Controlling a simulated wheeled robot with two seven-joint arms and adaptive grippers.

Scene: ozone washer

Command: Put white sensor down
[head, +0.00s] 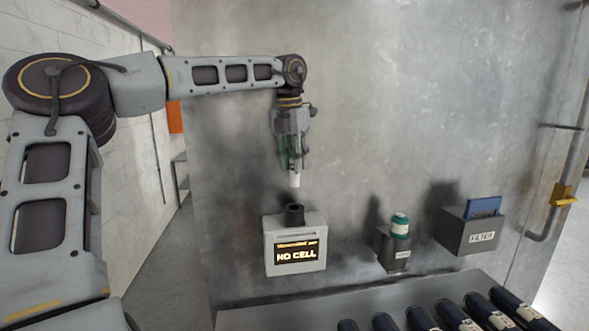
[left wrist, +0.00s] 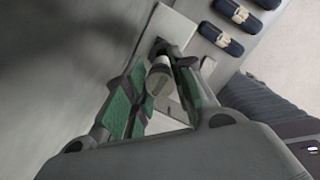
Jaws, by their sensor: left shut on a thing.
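The white sensor (head: 295,180) is a small white cylinder pointing down from my left gripper (head: 293,165) in the head view. My left gripper is shut on it and holds it a little above the dark round socket (head: 294,214) on top of a grey wall box (head: 295,262) that reads "NO CELL". Sensor and socket are apart. In the left wrist view the sensor (left wrist: 159,78) sits between the green-padded fingers of the gripper (left wrist: 160,90), partly hidden by them. My right gripper is not in view.
A holder (head: 394,254) with a teal-and-white cylinder (head: 400,226) and a "FILTER" bin (head: 470,234) with a blue piece (head: 483,207) hang on the wall to the right. Several dark cylinders (head: 420,318) lie on a ledge below. The wall around the gripper is clear.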

